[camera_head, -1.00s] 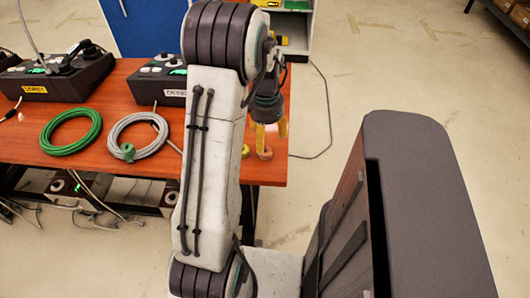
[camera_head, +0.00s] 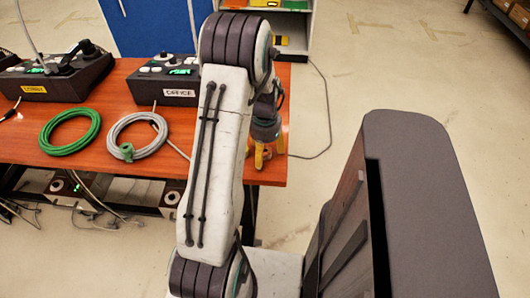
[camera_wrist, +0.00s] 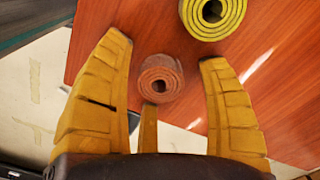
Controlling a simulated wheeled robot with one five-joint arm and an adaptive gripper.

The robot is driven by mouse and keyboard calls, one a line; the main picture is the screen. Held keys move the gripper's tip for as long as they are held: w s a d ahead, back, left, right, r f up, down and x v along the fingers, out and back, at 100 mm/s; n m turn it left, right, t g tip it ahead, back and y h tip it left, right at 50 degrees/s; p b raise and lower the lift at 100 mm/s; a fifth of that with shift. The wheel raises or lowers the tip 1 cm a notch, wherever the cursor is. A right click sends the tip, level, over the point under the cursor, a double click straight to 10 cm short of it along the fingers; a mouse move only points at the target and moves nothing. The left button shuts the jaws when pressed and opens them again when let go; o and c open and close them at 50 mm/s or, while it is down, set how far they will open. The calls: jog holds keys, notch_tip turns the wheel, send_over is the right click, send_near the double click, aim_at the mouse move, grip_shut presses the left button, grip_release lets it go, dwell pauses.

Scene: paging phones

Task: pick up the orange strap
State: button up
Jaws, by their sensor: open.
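The orange strap (camera_wrist: 160,78) is a small rolled coil with a dull brownish-orange look, near the table's edge in the wrist view. My gripper (camera_wrist: 163,52) is open, with its yellow fingers on either side of the coil in that view. Nothing is held, and I cannot tell whether any finger touches the strap. In the head view my gripper (camera_head: 263,155) is low over the table's right front corner, partly behind my arm. The strap cannot be made out there.
A yellow rolled strap (camera_wrist: 241,22) lies close beyond the orange one. On the wooden table (camera_head: 90,172) are a green cable coil (camera_head: 46,137), a grey cable coil (camera_head: 115,129) and paging phones (camera_head: 166,82). The floor to the right is open.

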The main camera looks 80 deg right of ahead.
jog(key=shift+c, duration=0.3)
jog(key=c, duration=0.9)
jog(key=shift+r, duration=0.1)
